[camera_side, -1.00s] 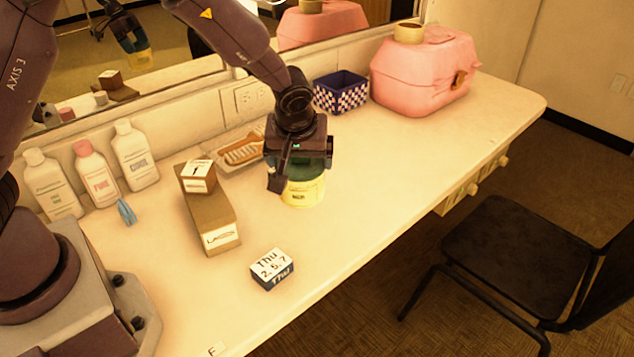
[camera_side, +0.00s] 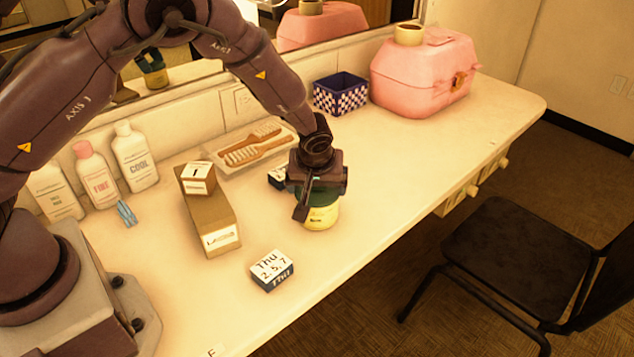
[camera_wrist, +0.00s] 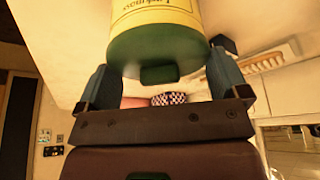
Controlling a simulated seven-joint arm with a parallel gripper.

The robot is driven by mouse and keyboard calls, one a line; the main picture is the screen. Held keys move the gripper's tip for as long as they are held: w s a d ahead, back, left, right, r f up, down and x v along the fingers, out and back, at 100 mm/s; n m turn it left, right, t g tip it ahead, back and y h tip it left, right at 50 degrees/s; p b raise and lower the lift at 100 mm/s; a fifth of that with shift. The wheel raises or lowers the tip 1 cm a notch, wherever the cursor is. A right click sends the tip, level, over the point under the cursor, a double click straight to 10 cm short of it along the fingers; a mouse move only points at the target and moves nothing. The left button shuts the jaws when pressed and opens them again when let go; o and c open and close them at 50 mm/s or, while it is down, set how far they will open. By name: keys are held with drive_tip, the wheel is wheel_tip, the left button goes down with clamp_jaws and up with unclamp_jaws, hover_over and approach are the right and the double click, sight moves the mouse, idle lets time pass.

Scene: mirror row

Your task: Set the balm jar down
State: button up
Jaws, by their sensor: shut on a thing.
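The balm jar (camera_side: 322,217) has a yellow body and a green lid. It is below my gripper (camera_side: 316,195) over the middle of the counter, right of the long brown box. In the wrist view the jar (camera_wrist: 157,22) appears upside down, its green lid between my two fingers. My gripper is shut on the lid, and the jar looks upright in the side view. I cannot tell whether its base touches the counter (camera_side: 385,165).
A small dark-and-white block (camera_side: 277,178) sits just behind my gripper, partly hidden. A brown box (camera_side: 212,222) carries a small cube (camera_side: 197,178). A date block (camera_side: 271,270) lies nearer the front. A tray with brushes (camera_side: 256,147) is behind. The counter to the right is clear.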

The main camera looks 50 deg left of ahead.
drive_tip(key=o, duration=1.5)
drive_tip(key=shift+f, duration=0.1)
drive_tip(key=s+d+r+m+h, duration=0.1)
drive_tip(key=s+r, duration=0.3)
drive_tip(key=r, duration=0.5)
drive_tip(key=s+r, duration=0.3)
drive_tip(key=r, duration=0.6)
drive_tip(key=s+a+r+m, duration=0.1)
drive_tip(key=s+r+m, duration=0.1)
drive_tip(key=s, duration=0.5)
drive_tip(key=s+a+r+m+t+h, duration=0.1)
drive_tip(key=s+r+m, duration=0.2)
drive_tip(key=s+r, duration=0.2)
drive_tip(key=s+a+r+m+t+h, duration=0.1)
drive_tip(key=s+r+m, duration=0.2)
drive_tip(key=s, duration=0.6)
drive_tip(key=shift+r, duration=0.25)
